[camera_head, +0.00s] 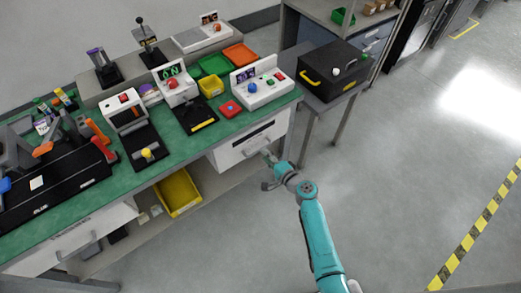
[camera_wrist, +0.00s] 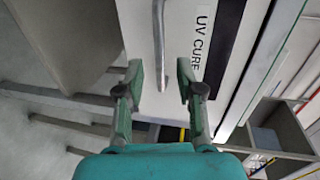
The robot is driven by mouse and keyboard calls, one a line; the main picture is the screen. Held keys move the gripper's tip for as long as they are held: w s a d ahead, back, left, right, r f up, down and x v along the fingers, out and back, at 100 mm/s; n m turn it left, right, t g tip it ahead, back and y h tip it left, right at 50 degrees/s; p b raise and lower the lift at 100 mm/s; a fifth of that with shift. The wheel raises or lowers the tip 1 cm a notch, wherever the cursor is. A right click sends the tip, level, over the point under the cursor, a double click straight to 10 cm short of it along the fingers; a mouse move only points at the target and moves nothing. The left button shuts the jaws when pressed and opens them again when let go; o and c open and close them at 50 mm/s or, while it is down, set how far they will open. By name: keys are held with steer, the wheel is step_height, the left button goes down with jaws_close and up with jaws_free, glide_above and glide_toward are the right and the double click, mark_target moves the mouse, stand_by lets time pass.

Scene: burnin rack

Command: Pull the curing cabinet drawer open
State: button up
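The curing cabinet drawer (camera_head: 241,150) is the white front under the right end of the green bench, and it looks shut. In the wrist view its white front (camera_wrist: 180,100) carries a "UV CURE" label (camera_wrist: 201,45) and a dark strip. A grey bar handle (camera_wrist: 158,45) stands on it. My gripper (camera_wrist: 159,75) is open, with one green finger on each side of the handle's near end. I cannot tell whether either finger touches it. In the head view my gripper (camera_head: 268,172) is at the drawer's front, partly hiding the handle.
The green bench (camera_head: 200,142) holds several devices and trays. A second white drawer (camera_head: 75,240) with a handle is at the lower left. A yellow bin (camera_head: 178,192) sits on the lower shelf. A black box (camera_head: 325,75) stands on a side table. The floor at right is clear.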

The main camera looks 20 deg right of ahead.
steer(key=shift+x, duration=2.55)
steer(key=shift+c, duration=0.3)
jaws_close()
